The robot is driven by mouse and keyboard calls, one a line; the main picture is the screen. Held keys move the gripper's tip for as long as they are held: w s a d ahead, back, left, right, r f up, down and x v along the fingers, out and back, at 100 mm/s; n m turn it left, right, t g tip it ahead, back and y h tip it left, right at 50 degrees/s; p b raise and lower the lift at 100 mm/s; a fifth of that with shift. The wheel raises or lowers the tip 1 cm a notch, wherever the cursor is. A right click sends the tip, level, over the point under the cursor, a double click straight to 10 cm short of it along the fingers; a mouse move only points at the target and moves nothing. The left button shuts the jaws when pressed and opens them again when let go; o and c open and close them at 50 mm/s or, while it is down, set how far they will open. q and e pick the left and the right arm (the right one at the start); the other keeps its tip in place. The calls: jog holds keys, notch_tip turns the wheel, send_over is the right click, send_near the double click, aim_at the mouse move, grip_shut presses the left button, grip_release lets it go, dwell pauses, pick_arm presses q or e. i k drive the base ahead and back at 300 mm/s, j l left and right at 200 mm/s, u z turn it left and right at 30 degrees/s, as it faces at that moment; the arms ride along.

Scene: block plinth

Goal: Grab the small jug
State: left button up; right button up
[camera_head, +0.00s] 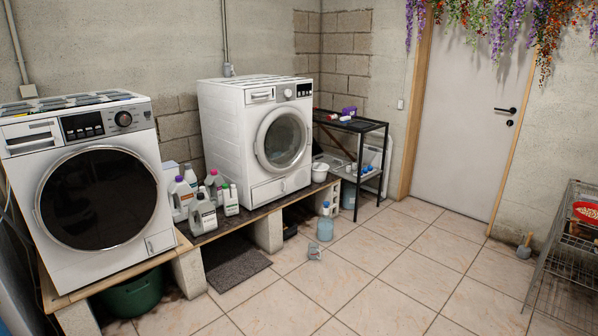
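No single thing is clearly the small jug. A translucent blue container with a capped top (325,230) stands upright on the tiled floor, in front of the plinth's right part. On the wooden plinth, between the two washing machines, stand several jugs and bottles. Neither of my grippers is in view.
A large-door washer (95,195) and a smaller washer (250,135) stand on the plinth (225,228). A small packet (314,253) lies near the blue container. A black shelf (352,124) stands behind; a wire rack (570,255) is at right. The middle floor is clear.

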aim_at(313, 250)
jog(key=i+l+z, duration=0.2)
jog(key=i, duration=0.3)
jog(key=i+z, duration=0.25)
jog(key=i, duration=0.3)
jog(key=i+j+z, duration=0.2)
jog(key=i, duration=0.3)
jog(key=i+z, duration=0.2)
jog(key=i, duration=0.35)
jog(key=i+j+z, duration=0.25)
jog(key=i, duration=0.25)
